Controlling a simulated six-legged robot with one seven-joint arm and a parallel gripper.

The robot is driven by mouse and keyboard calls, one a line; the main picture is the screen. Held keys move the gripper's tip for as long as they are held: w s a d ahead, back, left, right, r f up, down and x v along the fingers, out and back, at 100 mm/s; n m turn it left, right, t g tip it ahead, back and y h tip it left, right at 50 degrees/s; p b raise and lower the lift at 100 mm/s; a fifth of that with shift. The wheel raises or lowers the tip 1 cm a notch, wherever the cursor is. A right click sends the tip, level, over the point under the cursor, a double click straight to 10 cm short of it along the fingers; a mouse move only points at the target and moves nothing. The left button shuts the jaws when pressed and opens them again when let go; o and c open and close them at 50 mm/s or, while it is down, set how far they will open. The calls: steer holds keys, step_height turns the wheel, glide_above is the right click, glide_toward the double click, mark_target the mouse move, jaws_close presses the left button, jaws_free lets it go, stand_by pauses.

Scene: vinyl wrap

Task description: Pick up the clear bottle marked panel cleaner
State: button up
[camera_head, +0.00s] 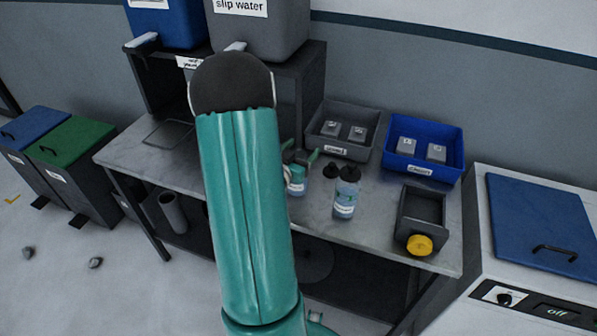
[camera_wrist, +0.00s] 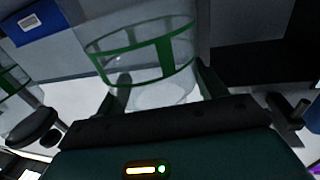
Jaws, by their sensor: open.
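The front bottle (camera_head: 345,198) has a black top and a pale label; the other bottle (camera_head: 297,186) is partly hidden by my gripper (camera_head: 301,158). The label writing is too small to read, so I cannot tell which is panel cleaner. In the wrist view, a clear bottle with green bands (camera_wrist: 140,52) lies between the two fingers of my open gripper (camera_wrist: 163,88). I cannot tell whether the fingers touch it. Another green-banded clear thing (camera_wrist: 12,80) shows at the left edge.
A grey bin (camera_head: 318,138) and a blue bin (camera_head: 455,176) hold small boxes at the bench's back. A dark shelf (camera_head: 315,90) with large containers stands behind my arm.

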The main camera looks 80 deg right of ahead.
steer(key=shift+a+r, duration=0.1)
steer(key=shift+a, duration=0.05)
steer(key=c, duration=1.4)
steer(key=shift+c, duration=0.3)
steer(key=shift+r, duration=0.1)
